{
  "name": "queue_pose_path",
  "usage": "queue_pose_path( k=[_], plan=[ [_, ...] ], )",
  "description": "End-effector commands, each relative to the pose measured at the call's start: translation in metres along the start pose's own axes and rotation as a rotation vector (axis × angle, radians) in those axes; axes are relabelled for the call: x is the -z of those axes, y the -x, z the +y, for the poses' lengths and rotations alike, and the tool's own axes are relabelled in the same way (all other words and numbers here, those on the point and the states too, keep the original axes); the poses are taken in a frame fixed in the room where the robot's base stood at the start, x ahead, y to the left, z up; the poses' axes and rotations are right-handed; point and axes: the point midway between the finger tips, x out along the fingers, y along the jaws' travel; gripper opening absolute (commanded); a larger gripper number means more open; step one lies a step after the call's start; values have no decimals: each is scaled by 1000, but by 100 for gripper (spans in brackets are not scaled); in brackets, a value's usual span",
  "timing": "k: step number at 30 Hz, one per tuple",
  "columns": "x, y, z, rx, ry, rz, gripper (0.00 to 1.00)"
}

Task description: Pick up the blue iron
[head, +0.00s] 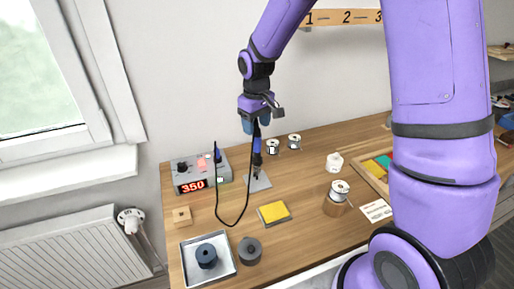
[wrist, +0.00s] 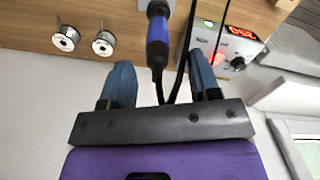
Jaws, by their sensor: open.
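The blue iron (head: 257,146) stands upright, tip end down, at a holder on a grey plate (head: 262,184) near the back of the bench. Its blue handle (wrist: 158,40) shows in the wrist view, with a black cord running from its end. My gripper (head: 256,124) is just above the iron in the head view, fingers pointing down. In the wrist view my gripper (wrist: 161,68) is open, with its two blue-grey fingers apart on either side of the iron's cord end. I see no finger touching the iron.
The cord loops to a grey station (head: 201,170) with a red display, left of the iron. Two wire spools (wrist: 66,38) (wrist: 104,43) stand to the iron's right in the head view. A yellow pad (head: 273,212) and a metal tray (head: 229,250) lie nearer the front.

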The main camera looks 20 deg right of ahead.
Motion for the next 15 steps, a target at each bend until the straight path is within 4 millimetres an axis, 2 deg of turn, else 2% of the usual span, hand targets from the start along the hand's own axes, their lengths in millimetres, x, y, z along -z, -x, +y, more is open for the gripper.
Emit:
queue_pose_path(
  k=[5,10,15],
  plan=[
    [0,-12,1,0,0,-1,56],
    [1,-36,2,0,1,-3,56],
    [1,-53,2,0,0,-1,56]
  ],
)
